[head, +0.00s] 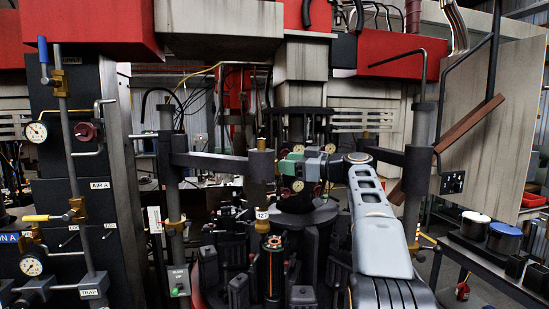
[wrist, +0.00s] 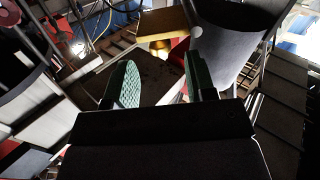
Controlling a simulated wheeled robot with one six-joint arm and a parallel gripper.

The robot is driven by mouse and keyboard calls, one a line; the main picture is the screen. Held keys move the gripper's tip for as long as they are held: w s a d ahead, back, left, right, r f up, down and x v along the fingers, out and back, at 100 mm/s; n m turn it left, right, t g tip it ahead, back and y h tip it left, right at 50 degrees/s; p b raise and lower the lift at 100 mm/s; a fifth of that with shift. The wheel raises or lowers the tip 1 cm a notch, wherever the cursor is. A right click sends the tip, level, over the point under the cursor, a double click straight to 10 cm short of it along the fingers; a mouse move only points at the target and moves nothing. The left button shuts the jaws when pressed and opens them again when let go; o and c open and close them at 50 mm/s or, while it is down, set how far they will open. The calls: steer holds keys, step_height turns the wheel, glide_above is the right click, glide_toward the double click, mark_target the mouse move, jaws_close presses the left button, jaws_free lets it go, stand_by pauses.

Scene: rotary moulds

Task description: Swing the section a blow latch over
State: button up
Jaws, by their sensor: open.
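My gripper (head: 290,168) has green fingers and is at the middle of the head view, beside a dark upright post (head: 262,172) with a brass fitting on top. In the wrist view my gripper (wrist: 163,78) is open, with nothing between its fingers. Beyond the fingertips is a brass-coloured block (wrist: 160,22), with a pale round knob (wrist: 196,32) near the right fingertip. A small grey box (head: 179,281) with a green button and a hard-to-read label is at the lower left of the moulds. I cannot tell for sure which part is the section A blow latch.
A valve panel (head: 62,155) with gauges, an AIR A label and a yellow handle (head: 42,217) stands at the left. Dark moulds (head: 240,292) crowd below my arm. A grey post (head: 414,190) stands close on the right. A bench (head: 490,262) with cylinders is further right.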

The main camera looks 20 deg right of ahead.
mark_target(274, 161)
steer(key=shift+p+x, duration=0.75)
steer(key=shift+x, duration=1.8)
steer(key=shift+c, duration=0.4)
steer(key=c, duration=0.8)
